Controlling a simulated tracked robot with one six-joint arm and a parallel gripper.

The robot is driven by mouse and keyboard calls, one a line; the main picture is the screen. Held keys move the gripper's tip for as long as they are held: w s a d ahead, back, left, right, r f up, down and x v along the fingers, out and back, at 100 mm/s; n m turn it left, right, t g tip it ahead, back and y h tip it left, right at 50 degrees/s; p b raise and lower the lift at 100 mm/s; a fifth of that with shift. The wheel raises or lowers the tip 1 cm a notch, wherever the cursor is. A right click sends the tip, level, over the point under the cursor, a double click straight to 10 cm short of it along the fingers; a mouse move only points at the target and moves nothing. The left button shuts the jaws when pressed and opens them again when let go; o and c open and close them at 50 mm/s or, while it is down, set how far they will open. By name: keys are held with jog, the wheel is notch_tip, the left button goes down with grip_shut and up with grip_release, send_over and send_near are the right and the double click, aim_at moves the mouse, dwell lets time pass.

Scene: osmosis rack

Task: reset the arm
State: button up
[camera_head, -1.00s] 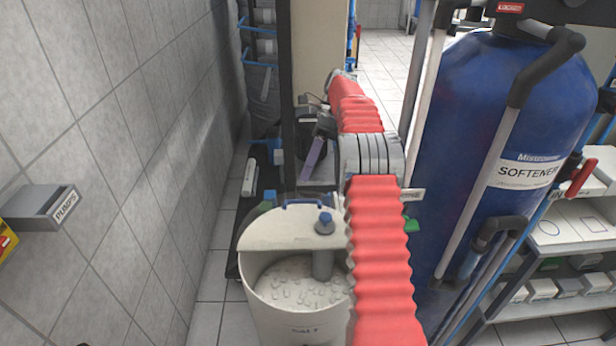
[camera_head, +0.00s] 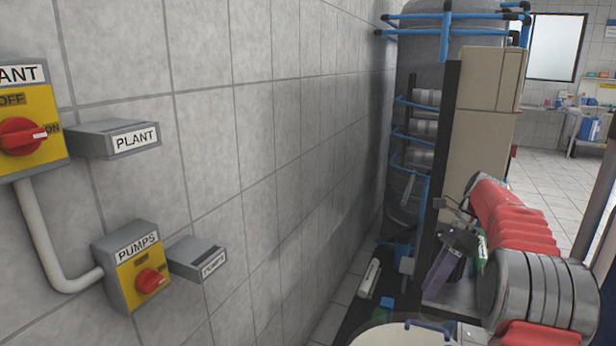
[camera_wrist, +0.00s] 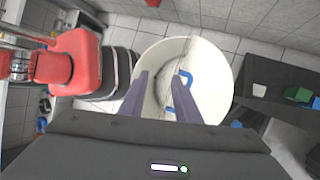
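My red-sleeved arm reaches forward at the right of the head view. My gripper (camera_head: 447,268) is at its far end, its purple fingers pointing down, above the pale round tub at the bottom edge. In the wrist view my gripper (camera_wrist: 162,82) shows two purple fingers standing apart with nothing between them. They are over the white round tub (camera_wrist: 210,55), which has blue handles on its lid. The gripper touches nothing that I can see.
The tiled wall at left carries a yellow PLANT switch (camera_head: 30,120), a yellow PUMPS switch (camera_head: 140,268) and small grey labelled boxes. A beige cabinet (camera_head: 487,110) with blue pipes stands beyond my arm. Tiled floor is open at right.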

jog(key=s+a+r+n+t+h, duration=0.4)
jog(key=s+a+r+n, duration=0.55)
jog(key=s, duration=0.35)
jog(key=s+a+f+n+t+h, duration=0.1)
jog(key=s+a+f+n+t, duration=0.1)
jog(key=s+n, duration=0.4)
jog(key=s+a+f+n+t, duration=0.2)
jog(key=s+f+n, duration=0.3)
jog(key=s, duration=0.5)
jog(key=shift+s+a+n+t+h, duration=0.4)
jog(key=shift+a+n, duration=0.15)
